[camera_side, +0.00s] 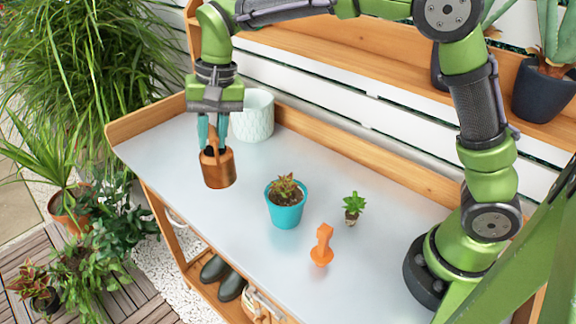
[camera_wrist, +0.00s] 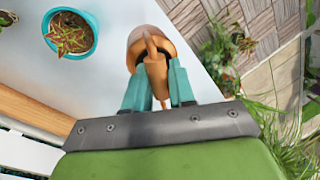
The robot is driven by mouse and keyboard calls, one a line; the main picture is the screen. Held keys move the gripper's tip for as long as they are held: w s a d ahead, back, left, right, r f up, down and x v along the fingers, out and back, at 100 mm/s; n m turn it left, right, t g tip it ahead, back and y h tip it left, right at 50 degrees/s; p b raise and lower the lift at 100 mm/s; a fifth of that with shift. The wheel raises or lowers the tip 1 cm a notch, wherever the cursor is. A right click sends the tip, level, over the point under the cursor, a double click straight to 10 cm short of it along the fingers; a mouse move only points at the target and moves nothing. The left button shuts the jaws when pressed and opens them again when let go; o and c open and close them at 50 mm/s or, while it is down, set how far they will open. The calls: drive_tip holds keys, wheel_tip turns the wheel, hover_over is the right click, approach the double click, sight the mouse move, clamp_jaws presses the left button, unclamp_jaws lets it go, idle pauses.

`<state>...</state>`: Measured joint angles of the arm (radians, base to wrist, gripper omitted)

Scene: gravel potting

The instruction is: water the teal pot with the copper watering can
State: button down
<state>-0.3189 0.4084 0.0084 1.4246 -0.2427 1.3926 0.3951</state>
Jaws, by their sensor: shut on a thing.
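The copper watering can (camera_side: 218,168) hangs from my gripper (camera_side: 211,140), which is shut on its handle. The can looks close to upright and is held over the left part of the table. In the wrist view the can (camera_wrist: 146,42) is between the teal fingers of my gripper (camera_wrist: 157,82). The teal pot (camera_side: 286,212) stands on the table to the right of the can, apart from it, with a reddish-green succulent in dark soil. The pot also shows at the upper left of the wrist view (camera_wrist: 86,50). The can's spout is hard to make out.
A white patterned pot (camera_side: 253,116) stands near the back edge, behind my gripper. The table (camera_side: 235,225) is clear between can and teal pot.

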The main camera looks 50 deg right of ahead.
drive_tip(key=s, duration=1)
drive_tip(key=shift+s+d+f+m, duration=0.65)
drive_tip(key=shift+s+f+m, duration=1.05)
drive_tip(key=shift+s+f, duration=2.75)
drive_tip(key=w+d+r+g+y, duration=0.3)
drive_tip(key=w+g+y, duration=0.1)
drive_tip(key=g+y, duration=0.1)
drive_tip(key=shift+r+m+y, duration=0.4)
drive_tip(key=shift+w+r, duration=0.1)
drive_tip(key=shift+w, duration=0.05)
